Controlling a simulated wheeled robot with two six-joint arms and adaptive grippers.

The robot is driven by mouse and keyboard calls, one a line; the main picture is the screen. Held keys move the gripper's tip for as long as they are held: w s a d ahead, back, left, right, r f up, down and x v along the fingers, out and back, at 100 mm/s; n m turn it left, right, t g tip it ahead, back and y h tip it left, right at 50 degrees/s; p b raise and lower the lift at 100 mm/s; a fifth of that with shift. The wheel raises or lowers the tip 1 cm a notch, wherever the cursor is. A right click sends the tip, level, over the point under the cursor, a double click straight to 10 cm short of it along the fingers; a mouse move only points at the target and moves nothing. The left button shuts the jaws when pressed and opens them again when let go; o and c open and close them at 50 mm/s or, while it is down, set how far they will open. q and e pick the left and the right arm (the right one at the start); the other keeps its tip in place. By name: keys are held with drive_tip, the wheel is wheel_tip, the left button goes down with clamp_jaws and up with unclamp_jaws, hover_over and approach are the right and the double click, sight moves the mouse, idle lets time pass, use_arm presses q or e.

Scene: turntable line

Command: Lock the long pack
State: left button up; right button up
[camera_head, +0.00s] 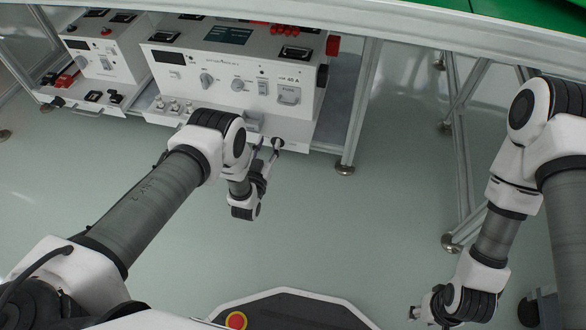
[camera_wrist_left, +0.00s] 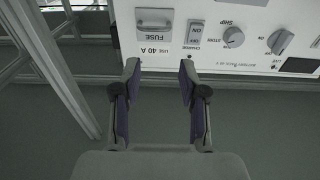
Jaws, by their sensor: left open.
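The long pack (camera_head: 222,68) is a pale box with a dark label, knobs, a switch and a fuse handle on its front; it sits on a shelf below the bench. My left gripper (camera_head: 267,146) is in front of its lower right part. In the left wrist view my left gripper (camera_wrist_left: 160,65) is open with nothing between its fingers. Beyond the fingers, upside down, show the fuse handle (camera_wrist_left: 154,22), the ON/OFF switch (camera_wrist_left: 195,32) and the SHIP/STORE knob (camera_wrist_left: 232,37). My left forearm hides some of the lower front. My right gripper (camera_head: 422,312) is low at the right, its fingers unclear.
A shorter pack (camera_head: 106,48) stands left of the long one, with a red part and black connectors before it. A red part (camera_head: 333,45) sits by the long pack's right end. Metal frame legs (camera_head: 361,105) stand to its right. The floor (camera_head: 330,225) between my arms is clear.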

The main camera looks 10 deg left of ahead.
use_arm(q)
wheel_tip(320, 180, down, 7)
drive_tip(key=s+b, duration=0.2)
drive_tip(key=shift+g, duration=0.3)
drive_tip(key=w+b, duration=0.4)
drive_tip(key=w, duration=0.3)
drive_tip(key=shift+w+d, duration=0.15)
drive_tip(key=shift+w, duration=0.2)
drive_tip(key=shift+r, duration=0.15)
use_arm(e)
wheel_tip(320, 180, down, 8)
drive_tip(key=shift+w+f, duration=0.2)
use_arm(q)
clamp_jaws()
